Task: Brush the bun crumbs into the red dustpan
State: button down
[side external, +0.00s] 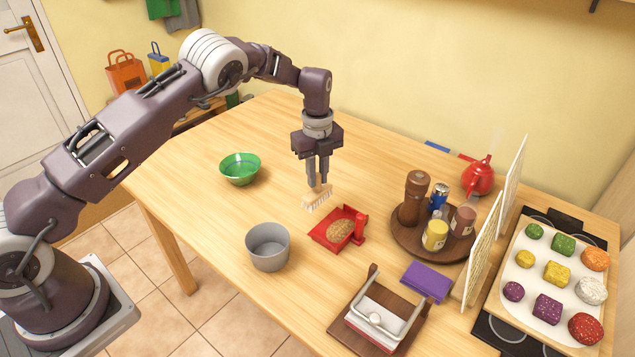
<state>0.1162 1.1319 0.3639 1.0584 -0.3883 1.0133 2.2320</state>
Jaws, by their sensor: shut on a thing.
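My gripper (318,184) points down over the middle of the wooden table. It is shut on a small brush (318,198) with pale bristles, held just behind and to the left of the dustpan. The red dustpan (358,214) lies on the table with its raised red end to the right. A tan-brown heap of bun crumbs (340,231) shows inside the dustpan's outline. I cannot make out single crumbs on the bare wood around it. Whether the bristles touch the table is hard to tell.
A green bowl (240,167) and a grey pot (268,247) stand left of the dustpan. To the right, a round brown tray (400,238) holds a pepper mill and several jars. A purple cloth (427,281) and a wooden napkin holder (349,299) lie in front. Bare table lies behind the brush.

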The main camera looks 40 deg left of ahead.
jog(key=shift+r, duration=1.15)
